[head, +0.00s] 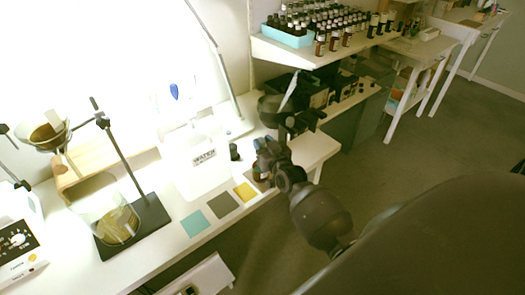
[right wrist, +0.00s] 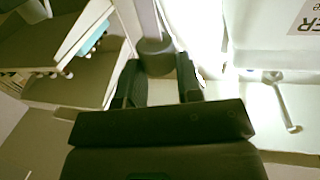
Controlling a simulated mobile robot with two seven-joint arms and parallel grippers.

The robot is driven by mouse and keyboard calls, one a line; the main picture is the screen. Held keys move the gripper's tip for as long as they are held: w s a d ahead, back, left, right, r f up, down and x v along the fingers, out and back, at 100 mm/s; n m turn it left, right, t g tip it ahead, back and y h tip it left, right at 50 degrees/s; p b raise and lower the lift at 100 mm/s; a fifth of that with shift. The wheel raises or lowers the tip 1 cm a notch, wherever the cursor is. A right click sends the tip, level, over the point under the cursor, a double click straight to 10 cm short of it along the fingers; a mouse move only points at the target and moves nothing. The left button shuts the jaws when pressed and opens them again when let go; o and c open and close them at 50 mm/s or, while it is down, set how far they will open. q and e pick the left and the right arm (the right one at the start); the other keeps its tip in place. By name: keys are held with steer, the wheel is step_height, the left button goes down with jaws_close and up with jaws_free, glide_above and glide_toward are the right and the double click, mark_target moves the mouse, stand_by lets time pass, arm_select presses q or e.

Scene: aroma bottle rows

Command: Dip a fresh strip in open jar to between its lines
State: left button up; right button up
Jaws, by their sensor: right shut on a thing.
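My right gripper (head: 287,108) is raised above the right end of the white bench. It is shut on a pale, narrow strip (head: 289,91) that points up and tilts right. In the right wrist view, a pale upright piece (right wrist: 146,18) and a dark round part (right wrist: 155,58) show by the fingers; I cannot tell exactly how they meet. The strip's lines are too small to see. A small amber jar (head: 260,174) stands on the bench below, partly hidden by my right arm; its mouth cannot be made out. A black cap (head: 234,152) stands nearby. My left gripper is not in view.
Teal (head: 195,223), grey (head: 222,205) and yellow (head: 244,191) mats line the bench front. A WATER container (head: 203,172) stands behind them. A funnel stand (head: 124,165) is at left. Shelves with several amber bottles (head: 321,47) and a blue tray (head: 285,36) are behind my gripper.

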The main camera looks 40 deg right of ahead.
stand_by(0.3)
steer(key=shift+f+b, duration=0.3)
steer(key=shift+f, duration=0.15)
steer(key=shift+f, duration=0.4)
stand_by(0.6)
steer(key=shift+f+b, duration=0.5)
steer(key=shift+b, duration=0.05)
steer(key=shift+f, duration=0.1)
stand_by(0.4)
stand_by(0.5)
steer(key=shift+f, duration=0.3)
stand_by(0.7)
stand_by(0.6)
steer(key=shift+r, duration=0.15)
